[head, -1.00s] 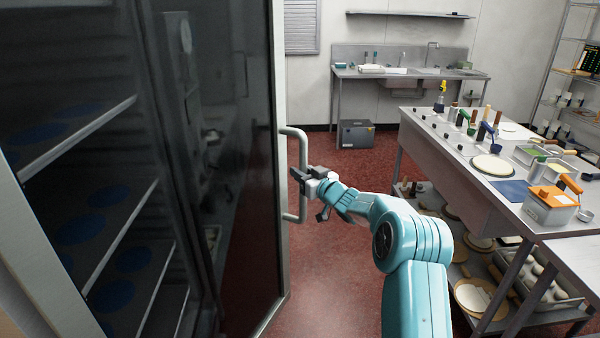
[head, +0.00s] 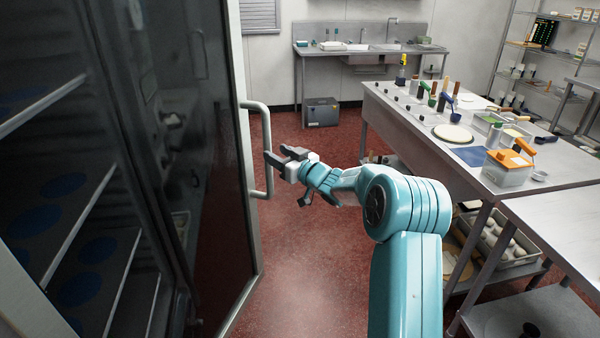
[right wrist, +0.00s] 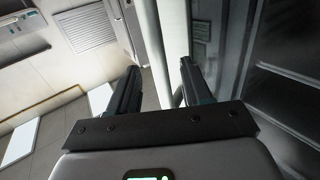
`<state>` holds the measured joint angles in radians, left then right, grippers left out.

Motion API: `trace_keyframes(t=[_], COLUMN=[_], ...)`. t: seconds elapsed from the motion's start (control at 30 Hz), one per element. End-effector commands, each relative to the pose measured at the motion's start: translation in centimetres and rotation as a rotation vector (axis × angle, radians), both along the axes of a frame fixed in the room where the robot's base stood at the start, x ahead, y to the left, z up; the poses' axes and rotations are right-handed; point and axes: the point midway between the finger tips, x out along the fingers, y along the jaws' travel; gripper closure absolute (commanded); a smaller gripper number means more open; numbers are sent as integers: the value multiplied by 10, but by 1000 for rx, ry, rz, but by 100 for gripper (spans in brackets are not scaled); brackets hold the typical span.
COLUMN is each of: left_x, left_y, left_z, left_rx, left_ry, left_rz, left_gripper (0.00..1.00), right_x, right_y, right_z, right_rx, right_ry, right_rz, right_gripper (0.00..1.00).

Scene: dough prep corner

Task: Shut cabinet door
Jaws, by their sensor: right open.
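The cabinet door (head: 190,130) stands open in the left of the head view, a dark glass panel in a pale metal frame. Its pale bar handle (head: 267,120) is on the free edge. My right gripper (head: 273,158) is at the handle's middle height, jaws open, with its fingertips overlapping the bar in the picture. In the right wrist view the two dark fingers (right wrist: 158,85) are spread, with pale upright bars of the door (right wrist: 172,50) showing between and beyond them. Contact with the handle cannot be told. My left gripper is out of view.
The open cabinet's shelves (head: 60,95) show at far left. A steel worktable (head: 400,115) with tools and tubs stands right of my arm. A grey box (head: 321,112) sits on the floor by the sink (head: 375,58). Red floor is clear between door and worktable.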

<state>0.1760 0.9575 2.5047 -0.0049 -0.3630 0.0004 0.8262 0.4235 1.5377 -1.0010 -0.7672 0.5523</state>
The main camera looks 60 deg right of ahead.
Motion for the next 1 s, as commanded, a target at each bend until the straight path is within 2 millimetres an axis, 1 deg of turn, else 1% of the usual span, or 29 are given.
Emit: trace_keyframes(t=[0.03,0.2,0.3,0.4,0.5,0.6,1.0], left_x=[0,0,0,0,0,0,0], left_y=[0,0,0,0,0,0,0], left_z=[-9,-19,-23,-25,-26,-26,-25], left_rx=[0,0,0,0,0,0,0], left_ry=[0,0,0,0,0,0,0], left_rz=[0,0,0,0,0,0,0], left_gripper=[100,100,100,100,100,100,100], right_x=[-16,-57,-76,-89,-95,-98,-98], right_y=[2,12,17,19,21,22,22], right_z=[-4,-3,-2,-1,-1,0,0], right_rx=[-1,-1,-1,0,0,1,0], right_ry=[1,1,1,1,0,1,1], right_rz=[-4,-4,-3,-2,0,0,0], right_gripper=[51,51,51,51,51,51,51])
